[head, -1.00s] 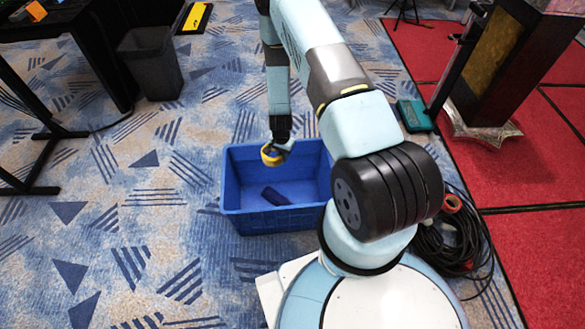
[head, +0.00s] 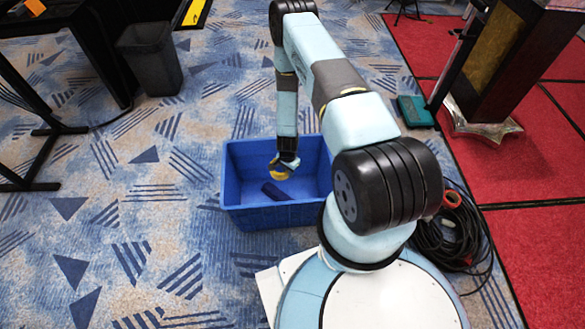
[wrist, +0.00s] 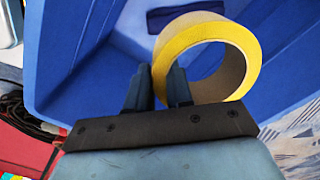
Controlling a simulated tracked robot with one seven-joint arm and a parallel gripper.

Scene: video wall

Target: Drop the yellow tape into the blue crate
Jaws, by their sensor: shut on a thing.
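The blue crate (head: 243,212) stands on the carpet in front of my base, open side up. The yellow tape (head: 277,173) is a roll held by my gripper (head: 283,165), over the inside of the crate. In the wrist view the yellow tape (wrist: 254,57) shows as a ring with a tan inner face. My gripper (wrist: 160,84) is shut on one side of its ring wall. The blue crate (wrist: 75,50) fills much of the wrist view behind the tape.
A dark blue object (head: 276,192) lies on the crate floor. A grey bin (head: 150,60) stands at the upper left. Coiled black cables (head: 455,235) lie right of my base. A teal case (head: 415,112) is near the red carpet. Carpet left of the crate is clear.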

